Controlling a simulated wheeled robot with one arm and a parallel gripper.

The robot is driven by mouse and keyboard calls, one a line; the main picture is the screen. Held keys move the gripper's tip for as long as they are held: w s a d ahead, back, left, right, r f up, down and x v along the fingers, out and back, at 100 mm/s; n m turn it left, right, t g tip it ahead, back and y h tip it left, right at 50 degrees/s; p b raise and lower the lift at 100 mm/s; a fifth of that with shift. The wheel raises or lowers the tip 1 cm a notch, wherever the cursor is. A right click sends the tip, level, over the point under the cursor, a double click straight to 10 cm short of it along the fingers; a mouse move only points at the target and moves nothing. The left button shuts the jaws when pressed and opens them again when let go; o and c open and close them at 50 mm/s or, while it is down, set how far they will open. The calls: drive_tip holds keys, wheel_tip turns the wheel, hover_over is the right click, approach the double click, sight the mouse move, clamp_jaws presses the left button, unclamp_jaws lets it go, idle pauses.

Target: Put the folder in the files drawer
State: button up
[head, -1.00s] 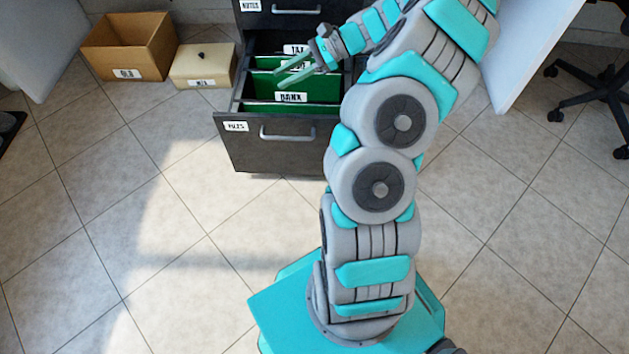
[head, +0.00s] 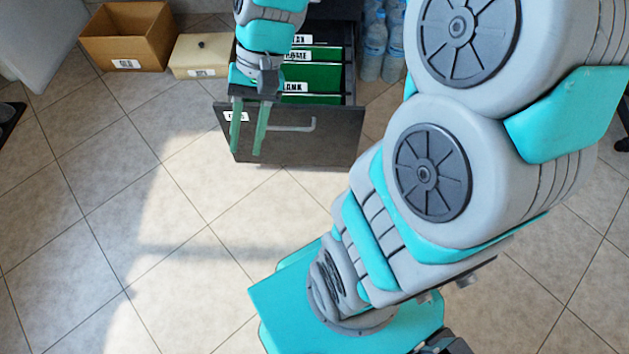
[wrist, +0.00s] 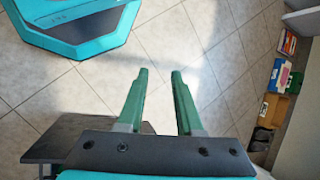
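The files drawer (head: 330,150) stands pulled open under the cabinet, with a white files label on its front. Green folders stand upright inside it, among them one labelled HOME (head: 325,68) and one labelled BANK (head: 325,99). A further label shows behind them, partly hidden. My gripper (head: 247,152) points down at the left part of the drawer front, its fingers in front of the panel in the picture. In the wrist view my gripper (wrist: 159,74) is open, with a clear gap and nothing between its fingers. The drawer's left side is hidden behind my wrist.
An open brown box (head: 130,40) and a lidded beige box (head: 203,55) stand on the floor left of the cabinet. Water bottles (head: 372,45) stand to its right. The tiled floor in front is clear. Several boxes (wrist: 275,108) show at the right in the wrist view.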

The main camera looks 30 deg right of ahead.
drive_tip(key=s+d+n+h, duration=0.2)
drive_tip(key=s, duration=0.4)
drive_tip(key=s+d+f+n+h, duration=0.1)
drive_tip(key=s+d+n+h, duration=0.1)
drive_tip(key=s, duration=0.5)
drive_tip(key=shift+s+d+n+t+h, duration=0.2)
drive_tip(key=shift+d+n+t+h, duration=0.15)
drive_tip(key=shift+d+h, duration=0.3)
drive_tip(key=shift+c, duration=0.2)
